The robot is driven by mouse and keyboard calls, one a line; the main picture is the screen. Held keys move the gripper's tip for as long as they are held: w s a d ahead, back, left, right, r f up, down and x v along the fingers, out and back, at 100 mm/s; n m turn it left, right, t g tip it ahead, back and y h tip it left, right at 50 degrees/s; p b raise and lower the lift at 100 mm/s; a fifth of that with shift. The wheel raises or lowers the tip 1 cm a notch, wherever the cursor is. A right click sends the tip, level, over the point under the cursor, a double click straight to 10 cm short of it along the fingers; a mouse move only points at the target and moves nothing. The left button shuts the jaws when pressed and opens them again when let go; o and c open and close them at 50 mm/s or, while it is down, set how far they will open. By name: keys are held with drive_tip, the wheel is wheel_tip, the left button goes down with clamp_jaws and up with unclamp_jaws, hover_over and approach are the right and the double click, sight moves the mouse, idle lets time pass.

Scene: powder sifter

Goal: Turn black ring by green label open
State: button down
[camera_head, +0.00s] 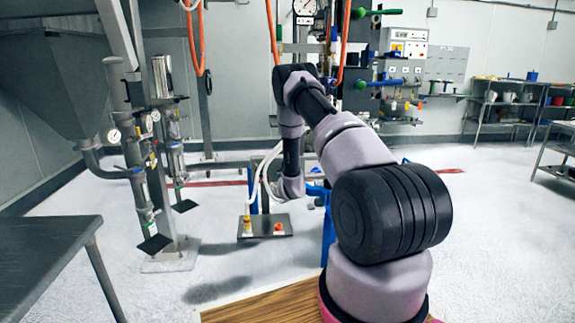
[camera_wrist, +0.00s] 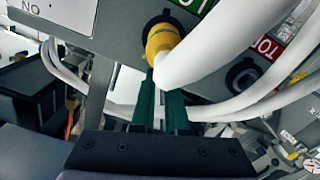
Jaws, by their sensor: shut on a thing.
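In the wrist view the green label (camera_wrist: 192,5) is at the top of a grey panel. A black ring (camera_wrist: 151,22) sits just left of it, around a yellow hose fitting (camera_wrist: 162,41). A thick white hose (camera_wrist: 205,45) runs from the fitting to the upper right. My gripper (camera_wrist: 160,82) has two dark green fingers, shut at the hose end just below the yellow fitting. The hose hides part of the right finger, so the exact contact is unclear. In the head view my arm ends low near the middle, and its fingers cannot be made out.
A red label (camera_wrist: 267,46) and a second black ring (camera_wrist: 241,74) are to the right, with more white hoses crossing there.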

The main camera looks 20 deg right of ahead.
drive_tip(key=shift+a+f+n, duration=0.25)
drive_tip(key=shift+a+n, duration=0.15)
drive_tip(key=shift+n, duration=0.7)
drive_tip(key=c, duration=0.9)
unclamp_jaws()
drive_tip(key=shift+w, duration=0.1)
drive_tip(key=v, duration=1.1)
